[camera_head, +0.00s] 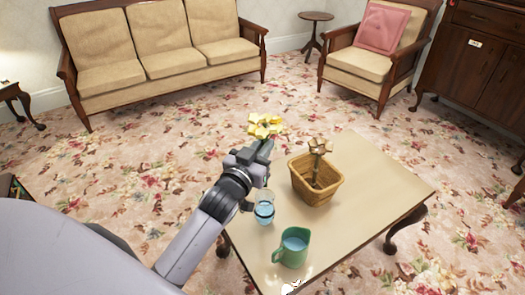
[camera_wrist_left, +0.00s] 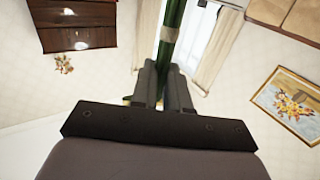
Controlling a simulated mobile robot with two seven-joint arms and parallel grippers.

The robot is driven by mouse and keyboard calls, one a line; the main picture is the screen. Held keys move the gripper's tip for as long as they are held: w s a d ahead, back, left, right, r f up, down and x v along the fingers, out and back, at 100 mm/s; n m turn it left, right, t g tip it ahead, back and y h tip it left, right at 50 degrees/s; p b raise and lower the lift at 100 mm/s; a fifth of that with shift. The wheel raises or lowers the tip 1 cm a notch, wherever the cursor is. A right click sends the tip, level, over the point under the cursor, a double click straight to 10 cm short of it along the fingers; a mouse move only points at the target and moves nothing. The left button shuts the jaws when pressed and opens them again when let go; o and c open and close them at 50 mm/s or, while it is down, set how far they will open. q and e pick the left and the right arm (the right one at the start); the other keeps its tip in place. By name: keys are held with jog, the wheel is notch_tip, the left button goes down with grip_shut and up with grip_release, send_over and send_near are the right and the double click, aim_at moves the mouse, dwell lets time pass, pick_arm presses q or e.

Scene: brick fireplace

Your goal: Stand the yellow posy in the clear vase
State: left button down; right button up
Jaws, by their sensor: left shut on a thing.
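The yellow posy (camera_head: 266,125) shows its yellow head just above my left gripper (camera_head: 264,148) in the head view. In the left wrist view its green stem (camera_wrist_left: 172,38), with a pale band, rises from between the fingers of my left gripper (camera_wrist_left: 167,75), which is shut on it. The clear vase (camera_head: 264,209), with blue water in it, stands upright on the table near its left edge. The gripper appears above and beyond the vase in the head view; the height between them is hard to judge. The stem's lower end is hidden. My right gripper is not in view.
The low table (camera_head: 372,178) holds a wicker basket (camera_head: 317,183) with a brown posy (camera_head: 320,147) and a green mug (camera_head: 292,247) of blue liquid close to the vase. The table's far right part is clear. A sofa (camera_head: 160,50) and an armchair (camera_head: 365,55) stand beyond.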

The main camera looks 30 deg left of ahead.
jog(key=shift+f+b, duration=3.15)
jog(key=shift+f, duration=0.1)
pick_arm(q)
notch_tip(320, 180, down, 14)
jog(key=b, duration=0.4)
jog(key=shift+f+b, duration=0.2)
jog(key=shift+b, duration=0.2)
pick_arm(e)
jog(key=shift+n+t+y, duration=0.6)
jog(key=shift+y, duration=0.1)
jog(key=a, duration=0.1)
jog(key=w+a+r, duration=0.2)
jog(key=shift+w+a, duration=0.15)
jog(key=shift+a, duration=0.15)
pick_arm(q)
jog(key=c, duration=1)
grip_release()
jog(key=shift+c, duration=0.2)
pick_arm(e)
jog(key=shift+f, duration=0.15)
pick_arm(q)
jog(key=shift+s, duration=0.1)
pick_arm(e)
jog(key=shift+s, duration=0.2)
